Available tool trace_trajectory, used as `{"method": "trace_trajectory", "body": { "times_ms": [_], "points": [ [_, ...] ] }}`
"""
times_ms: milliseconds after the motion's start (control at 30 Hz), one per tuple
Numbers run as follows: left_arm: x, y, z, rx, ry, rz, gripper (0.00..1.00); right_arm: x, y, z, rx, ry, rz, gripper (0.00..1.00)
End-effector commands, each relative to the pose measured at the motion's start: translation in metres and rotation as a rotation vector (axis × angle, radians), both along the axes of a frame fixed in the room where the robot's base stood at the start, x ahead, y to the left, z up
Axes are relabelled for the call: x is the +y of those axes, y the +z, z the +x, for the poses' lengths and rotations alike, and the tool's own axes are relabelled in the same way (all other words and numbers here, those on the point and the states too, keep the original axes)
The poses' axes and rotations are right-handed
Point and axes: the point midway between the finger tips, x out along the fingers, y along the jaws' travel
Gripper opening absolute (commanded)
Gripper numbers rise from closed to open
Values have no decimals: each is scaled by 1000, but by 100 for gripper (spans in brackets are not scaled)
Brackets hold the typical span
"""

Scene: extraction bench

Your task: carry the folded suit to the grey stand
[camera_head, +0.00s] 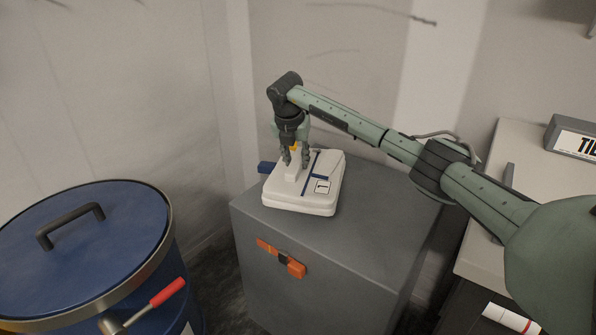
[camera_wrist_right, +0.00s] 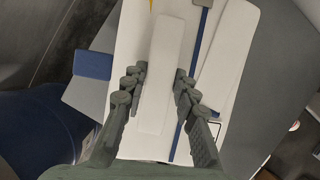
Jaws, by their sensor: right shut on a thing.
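The folded suit (camera_head: 325,188) is a white, flat bundle with blue stripes and a small black-edged label. It appears to rest on top of the grey stand (camera_head: 375,205), near its left back part. My right gripper (camera_head: 294,161) points down from above and is shut on the raised white ridge of the suit. In the right wrist view the fingers (camera_wrist_right: 159,74) stand on both sides of that ridge on the suit (camera_wrist_right: 232,50). Whether the suit's underside touches the stand all over is hidden. My left gripper is not in view.
A blue drum (camera_head: 90,235) with a black lid handle and a red-handled tool (camera_head: 150,305) stands left of the stand. An orange latch (camera_head: 285,261) is on the stand's front. A pale bench (camera_head: 525,160) with a grey sign box (camera_head: 575,140) is at right. Walls close the back.

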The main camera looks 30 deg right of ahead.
Motion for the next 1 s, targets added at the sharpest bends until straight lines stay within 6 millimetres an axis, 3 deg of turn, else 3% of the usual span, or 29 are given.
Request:
{"method": "trace_trajectory", "body": {
  "times_ms": [167, 400, 667, 700, 833, 1000],
  "points": [
    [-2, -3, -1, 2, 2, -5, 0, -3, -10, 1, -1, 0, 1, 0],
    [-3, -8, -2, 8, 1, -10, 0, -3, -41, 0, 0, 0, 0, 0],
    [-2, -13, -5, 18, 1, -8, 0, -3, -42, 1, -2, 1, 1, 0],
    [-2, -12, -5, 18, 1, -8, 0, -3, -42, 0, -1, 0, 1, 32],
    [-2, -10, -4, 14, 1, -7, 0, -3, -42, 0, -1, 0, 1, 48],
    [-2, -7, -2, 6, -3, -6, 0, -3, -42, 0, -1, 0, 1, 49]
  ]
}}
